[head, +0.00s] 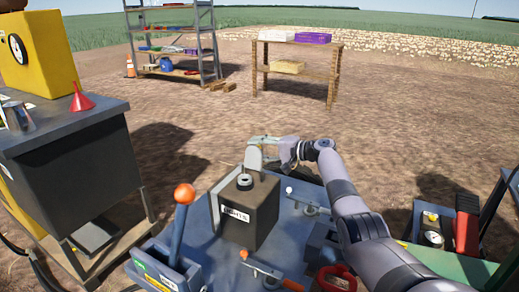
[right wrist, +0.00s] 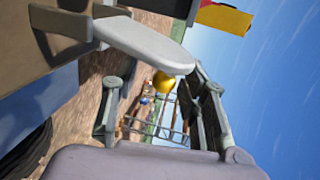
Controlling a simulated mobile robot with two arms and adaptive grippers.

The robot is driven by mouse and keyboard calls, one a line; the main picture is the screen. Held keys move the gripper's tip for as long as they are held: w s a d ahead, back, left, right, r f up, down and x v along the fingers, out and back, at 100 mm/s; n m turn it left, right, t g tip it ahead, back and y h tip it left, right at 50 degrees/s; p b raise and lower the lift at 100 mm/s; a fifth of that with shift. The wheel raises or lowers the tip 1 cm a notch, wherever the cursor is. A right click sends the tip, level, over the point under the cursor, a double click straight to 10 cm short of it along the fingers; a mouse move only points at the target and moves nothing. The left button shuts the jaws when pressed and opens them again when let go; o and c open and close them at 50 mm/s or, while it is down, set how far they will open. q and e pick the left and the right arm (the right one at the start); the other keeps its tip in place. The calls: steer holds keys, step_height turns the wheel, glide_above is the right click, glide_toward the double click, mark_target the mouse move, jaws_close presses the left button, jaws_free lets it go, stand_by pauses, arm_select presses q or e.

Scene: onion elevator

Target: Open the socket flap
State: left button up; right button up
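A dark box with a white label (head: 235,214) stands on the blue deck in the middle of the head view, with a round socket-like fitting (head: 244,181) on top. A pale grey plate (head: 253,158), which looks like the flap, stands up at its far edge. It also shows in the right wrist view (right wrist: 150,45), reaching across the fingers. My right gripper (head: 272,151) is at the plate, beyond the box. In the right wrist view its fingers (right wrist: 155,85) are spread apart. My left gripper is out of view.
An orange-knobbed lever (head: 184,195) rises left of the box. Small orange-tipped handles (head: 270,270) are in front. A dark cabinet (head: 75,155) stands left. Shelves (head: 297,60) and open dirt ground lie beyond.

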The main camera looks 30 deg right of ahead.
steer(key=v, duration=1.2)
stand_by(0.6)
